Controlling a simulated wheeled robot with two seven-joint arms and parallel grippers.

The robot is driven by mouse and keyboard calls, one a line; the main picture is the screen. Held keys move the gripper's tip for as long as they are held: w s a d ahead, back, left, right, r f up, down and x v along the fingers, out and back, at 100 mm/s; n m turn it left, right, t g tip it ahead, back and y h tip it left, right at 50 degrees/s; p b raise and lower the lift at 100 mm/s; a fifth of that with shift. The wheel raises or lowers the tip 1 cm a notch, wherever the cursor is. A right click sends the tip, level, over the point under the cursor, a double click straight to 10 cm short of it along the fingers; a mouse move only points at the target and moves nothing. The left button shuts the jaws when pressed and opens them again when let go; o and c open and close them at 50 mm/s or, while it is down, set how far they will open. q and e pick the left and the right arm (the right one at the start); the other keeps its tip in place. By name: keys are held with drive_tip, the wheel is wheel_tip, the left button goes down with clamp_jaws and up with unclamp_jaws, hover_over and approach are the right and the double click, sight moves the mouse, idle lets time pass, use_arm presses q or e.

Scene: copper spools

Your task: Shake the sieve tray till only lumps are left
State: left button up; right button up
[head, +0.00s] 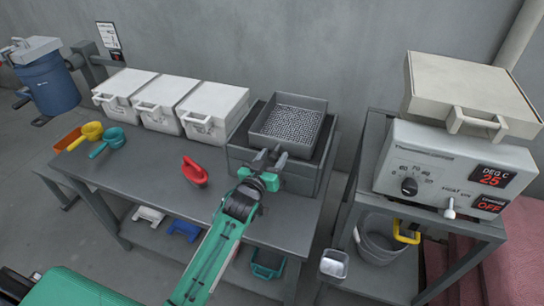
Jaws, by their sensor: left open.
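The sieve tray (300,103) is a square grey tray on a grey box-like stand (304,177) at the right end of the workbench. Its floor looks speckled grey; I cannot tell mesh from lumps or finer material there. My left gripper (270,156) is open at the tray's near side, its two fingers pointing at the front wall. I cannot tell whether they touch or straddle it. My right gripper is not in view.
Three white lidded boxes (164,92) stand left of the tray. A red-handled tool (195,172) and coloured scoops (112,139) lie on the bench (150,182). A control box (440,172) reading 25 DEG C and OFF stands on the right table. The bench's front middle is clear.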

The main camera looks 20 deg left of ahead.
sight(267, 142)
use_arm(q)
clamp_jaws()
drive_tip(key=shift+a, duration=0.3)
drive_tip(key=a+p, duration=0.1)
drive_tip(key=a, duration=0.2)
drive_tip(key=shift+w+a, duration=0.1)
drive_tip(key=shift+a, duration=0.3)
drive_tip(key=shift+c, duration=0.2)
unclamp_jaws()
drive_tip(key=shift+d, duration=0.1)
drive_tip(key=shift+o, duration=0.2)
